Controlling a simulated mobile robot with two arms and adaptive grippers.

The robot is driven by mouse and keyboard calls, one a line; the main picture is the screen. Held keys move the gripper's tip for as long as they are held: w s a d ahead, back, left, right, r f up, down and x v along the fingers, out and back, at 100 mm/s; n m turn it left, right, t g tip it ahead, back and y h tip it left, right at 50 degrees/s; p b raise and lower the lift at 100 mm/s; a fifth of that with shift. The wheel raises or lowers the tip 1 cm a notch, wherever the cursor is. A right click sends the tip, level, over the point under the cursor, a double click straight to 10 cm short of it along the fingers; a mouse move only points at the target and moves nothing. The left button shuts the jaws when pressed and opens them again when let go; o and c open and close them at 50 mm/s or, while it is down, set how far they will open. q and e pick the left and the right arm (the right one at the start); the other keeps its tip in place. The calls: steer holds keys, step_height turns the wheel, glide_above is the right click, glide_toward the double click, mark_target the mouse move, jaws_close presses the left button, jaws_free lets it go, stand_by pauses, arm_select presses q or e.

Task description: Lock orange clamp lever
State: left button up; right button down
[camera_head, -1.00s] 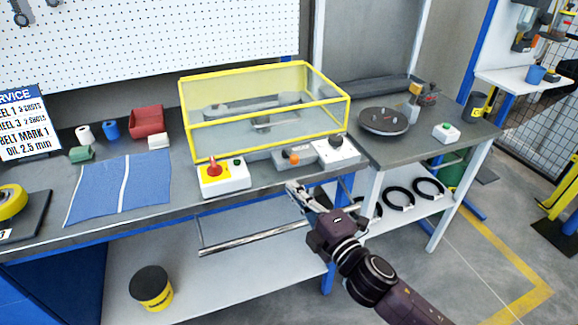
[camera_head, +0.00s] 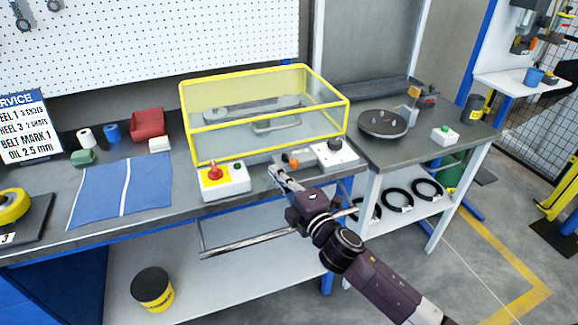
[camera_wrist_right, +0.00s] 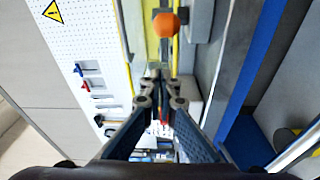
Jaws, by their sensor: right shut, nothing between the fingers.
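The orange knob of the clamp lever (camera_head: 294,162) sits on a small grey block in front of the yellow-framed clear guard. The lever's own angle is too small to make out. The orange knob (camera_wrist_right: 166,24) also shows near the top of the right wrist view, apart from the fingertips. My right gripper (camera_head: 276,172) is shut and empty at the bench's front edge, just left of the knob. Its closed fingertips (camera_wrist_right: 157,78) point forward in the right wrist view. My left gripper is not in view.
A control box (camera_head: 222,182) with a red knob stands left of my right gripper. A grey box with a black knob (camera_head: 335,153) is to its right. The clear guard (camera_head: 262,100) rises behind. A blue cloth (camera_head: 122,188) lies further left. A round dark plate (camera_head: 382,124) is at right.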

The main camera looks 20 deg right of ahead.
mark_target(290, 159)
steer(key=d, duration=0.1)
steer(key=w+d+p, duration=0.1)
steer(key=d, duration=0.1)
steer(key=shift+w+d+f, duration=0.15)
steer(key=shift+d, duration=0.15)
